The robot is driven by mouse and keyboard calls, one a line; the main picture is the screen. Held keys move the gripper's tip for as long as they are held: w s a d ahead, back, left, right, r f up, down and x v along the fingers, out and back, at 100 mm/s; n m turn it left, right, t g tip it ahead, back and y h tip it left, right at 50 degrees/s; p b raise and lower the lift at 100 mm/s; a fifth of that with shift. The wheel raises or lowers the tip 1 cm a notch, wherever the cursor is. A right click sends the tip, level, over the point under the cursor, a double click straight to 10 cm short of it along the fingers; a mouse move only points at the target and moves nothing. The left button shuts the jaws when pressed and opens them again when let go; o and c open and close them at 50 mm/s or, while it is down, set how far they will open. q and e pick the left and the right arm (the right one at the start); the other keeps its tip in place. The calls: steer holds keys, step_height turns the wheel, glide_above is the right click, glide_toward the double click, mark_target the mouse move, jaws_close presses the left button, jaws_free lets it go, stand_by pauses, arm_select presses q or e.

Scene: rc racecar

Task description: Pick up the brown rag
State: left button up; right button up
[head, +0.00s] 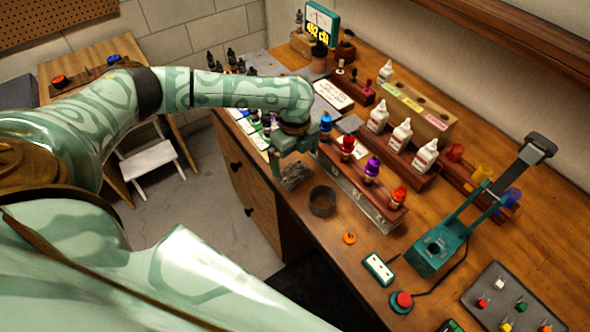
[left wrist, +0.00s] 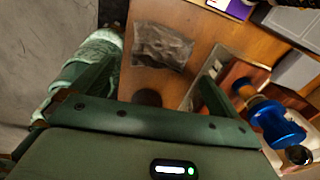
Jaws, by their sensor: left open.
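The brown rag (head: 296,177) looks like a crumpled grey-brown cloth. It lies on the wooden bench near its front edge. It also shows in the left wrist view (left wrist: 162,46), near the top, beyond the fingers. My left gripper (head: 294,160) is above the rag and hides part of it in the head view. In the left wrist view my left gripper (left wrist: 160,74) is open, with nothing between its fingers. The rag sits roughly in line with the gap, apart from the fingers. My right gripper is in neither view.
A dark ring-shaped item (head: 322,201) stands just right of the rag. A long rack (head: 362,190) with several coloured-topped bottles runs close behind. A blue bottle (left wrist: 275,122) is beside the right finger in the wrist view. The bench drops off to the floor (head: 215,190) at left.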

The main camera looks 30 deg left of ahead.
mark_target(296, 173)
arm_select(q)
steer(key=shift+f, duration=0.3)
steer(key=shift+s+f, duration=0.1)
steer(key=shift+f, duration=0.3)
step_height(296, 173, down, 4)
steer(key=shift+d+r+b, duration=0.1)
steer(key=shift+d+b, duration=0.05)
steer(key=shift+b, duration=0.65)
steer(key=shift+w+f, duration=0.2)
steer(key=shift+s+r, duration=0.1)
steer(key=c, duration=1)
